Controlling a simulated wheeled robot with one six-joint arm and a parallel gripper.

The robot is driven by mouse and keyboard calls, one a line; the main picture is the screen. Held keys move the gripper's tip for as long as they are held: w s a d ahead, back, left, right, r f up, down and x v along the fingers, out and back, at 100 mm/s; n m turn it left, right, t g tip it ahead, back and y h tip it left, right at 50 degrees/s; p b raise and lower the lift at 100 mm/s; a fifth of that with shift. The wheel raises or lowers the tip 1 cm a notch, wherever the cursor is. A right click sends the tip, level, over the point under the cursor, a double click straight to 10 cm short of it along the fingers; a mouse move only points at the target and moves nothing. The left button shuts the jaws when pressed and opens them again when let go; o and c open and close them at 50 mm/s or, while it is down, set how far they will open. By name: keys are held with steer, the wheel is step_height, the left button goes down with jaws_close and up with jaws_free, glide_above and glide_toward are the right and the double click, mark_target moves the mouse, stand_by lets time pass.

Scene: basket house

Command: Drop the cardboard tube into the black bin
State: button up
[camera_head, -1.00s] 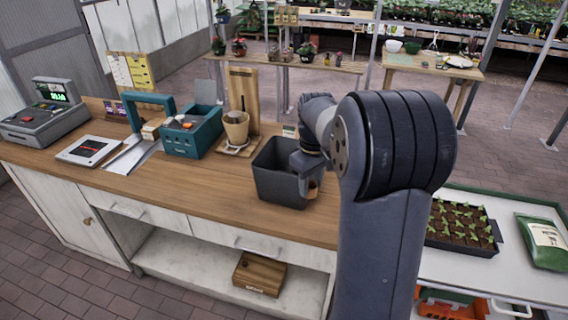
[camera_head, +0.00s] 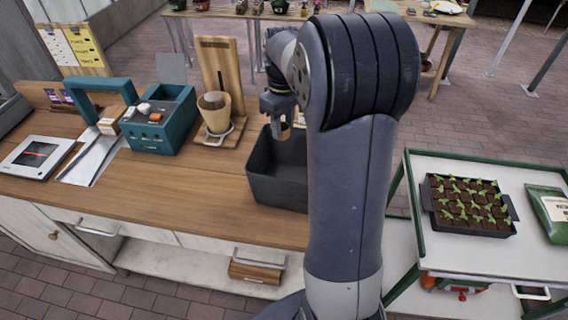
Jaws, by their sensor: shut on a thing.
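The black bin (camera_head: 276,189) stands on the wooden counter, left of my arm, and its right part is hidden behind the arm. My gripper (camera_head: 280,118) points down over the far part of the bin. It is shut on the cardboard tube (camera_head: 286,131), a small brown piece showing below the jaws. Most of the tube is hidden by the gripper and arm. I cannot tell whether its lower end is above the rim or inside the bin.
A flat tablet-like device (camera_head: 36,156) lies further left. A white cart with a seedling tray (camera_head: 470,208) stands right. The counter front (camera_head: 180,205) is clear.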

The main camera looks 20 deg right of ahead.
mark_target(283, 139)
step_height(283, 139, down, 5)
steer(key=b, duration=0.4)
steer(key=shift+f, duration=0.2)
steer(key=o, duration=1)
step_height(283, 139, up, 11)
steer(key=shift+f+b, duration=0.1)
steer(key=shift+b, duration=0.35)
step_height(283, 139, down, 10)
steer(key=shift+s+f+p, duration=0.1)
steer(key=shift+f+p, duration=0.1)
steer(key=shift+p, duration=0.5)
steer(key=shift+r+p, duration=1.65)
steer(key=shift+r, duration=0.45)
